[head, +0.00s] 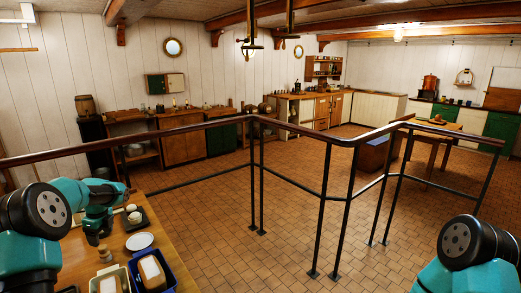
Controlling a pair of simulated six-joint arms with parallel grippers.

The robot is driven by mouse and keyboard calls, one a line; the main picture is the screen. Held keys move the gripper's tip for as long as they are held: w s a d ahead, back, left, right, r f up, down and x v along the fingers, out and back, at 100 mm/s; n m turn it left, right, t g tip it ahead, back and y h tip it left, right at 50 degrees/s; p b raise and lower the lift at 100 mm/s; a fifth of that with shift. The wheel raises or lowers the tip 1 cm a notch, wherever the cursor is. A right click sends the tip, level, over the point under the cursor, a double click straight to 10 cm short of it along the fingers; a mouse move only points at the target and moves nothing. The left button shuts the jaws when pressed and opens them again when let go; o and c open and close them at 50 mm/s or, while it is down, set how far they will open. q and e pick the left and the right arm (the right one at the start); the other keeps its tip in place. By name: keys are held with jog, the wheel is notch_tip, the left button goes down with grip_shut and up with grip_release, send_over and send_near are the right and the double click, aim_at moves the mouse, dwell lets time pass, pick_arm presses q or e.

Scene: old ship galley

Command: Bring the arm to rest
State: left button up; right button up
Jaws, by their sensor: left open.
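My left arm comes in from the left edge. It bends down over a wooden table (190,273) at the lower left. My left gripper (94,238) is at its end, small and dark above the table's left part. It is open, and I see nothing held in it. My right arm shows only as a teal and black joint at the lower right. Its gripper is out of view.
The table bears a dark tray (146,225) with pale round items, a white plate (139,241), a small jar (104,253), a cream bin (96,283) and a blue bin (172,281) with a pale block. A railing (200,126) stands beyond; tiled floor lies open behind it.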

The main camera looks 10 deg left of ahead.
aim_at(103, 247)
pick_arm(q)
jog(key=r, duration=0.3)
jog(key=shift+d, duration=0.2)
jog(key=f, duration=0.4)
jog(key=a+f, duration=0.1)
jog(key=f, duration=0.7)
jog(key=shift+s+a, duration=0.2)
jog(key=shift+a, duration=0.15)
notch_tip(103, 247, up, 10)
jog(key=shift+r, duration=0.1)
jog(key=shift+d, duration=0.3)
jog(key=shift+s, duration=0.2)
